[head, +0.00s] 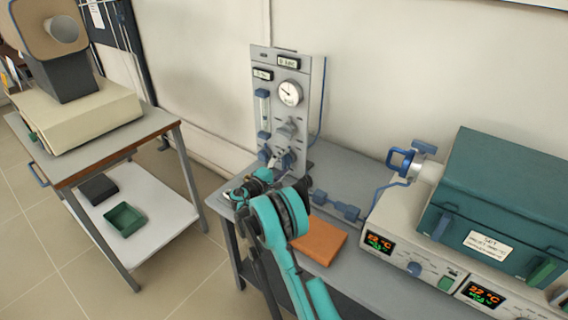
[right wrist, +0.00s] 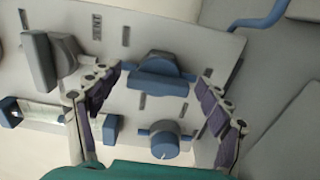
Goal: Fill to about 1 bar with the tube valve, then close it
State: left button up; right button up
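The grey valve panel (head: 271,82) stands upright against the wall, with a round white dial gauge (head: 290,93) near its top. My right gripper (head: 284,163) is at the panel's lower part. In the right wrist view its two fingers (right wrist: 158,80) are spread apart, one on each side of a wide blue handle (right wrist: 158,77); contact is not clear. A round blue knob (right wrist: 165,145) sits below the handle, and a grey knob (right wrist: 55,60) is at upper left. I cannot tell which is the tube valve. The gauge reading is too small to read. My left gripper is not in view.
A clear flow tube (head: 262,106) is on the panel's left. Right of it are blue pipe fittings (head: 337,207), an orange block (head: 320,240) and a teal furnace (head: 500,200) on a beige control base (head: 405,215). A cart (head: 100,155) stands left across a floor gap.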

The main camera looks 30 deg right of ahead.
jog(key=shift+a, duration=0.1)
jog(key=v, duration=1.2)
